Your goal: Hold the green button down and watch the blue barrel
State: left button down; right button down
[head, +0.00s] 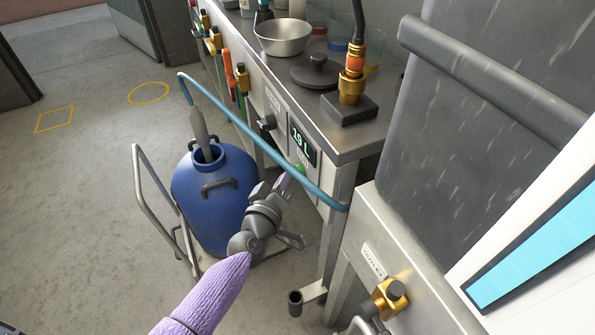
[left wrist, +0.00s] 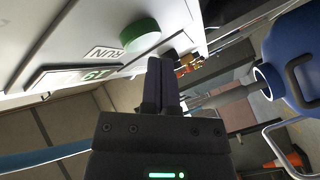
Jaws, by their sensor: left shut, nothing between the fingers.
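The green button (head: 300,169) is on the front panel of the metal bench, just below a lit display (head: 303,144) that seems to read 19 L. In the left wrist view, the button (left wrist: 140,35) is a round green disc beside a RUN label (left wrist: 104,54). My left gripper (head: 284,182) is shut and empty, its fingertips close to the button; I cannot tell whether they touch it. The blue barrel (head: 213,196) stands upright left of my gripper, its open neck holding a grey nozzle (head: 201,130). The liquid level inside is not visible. My right gripper is not in view.
A blue hose (head: 245,131) arcs from the nozzle across the bench front, above my gripper. The barrel sits in a metal-railed cart (head: 152,205). A bowl (head: 283,38) and brass fitting (head: 352,85) are on the bench. A large dark tank stands right. Floor at left is open.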

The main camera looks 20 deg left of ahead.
pick_arm(q)
jog(key=s+a, duration=0.1)
jog(key=s, duration=0.1)
jog(key=s+a, duration=0.1)
jog(key=a, duration=0.1)
jog(key=shift+s+a, duration=0.2)
jog(key=shift+s, duration=0.2)
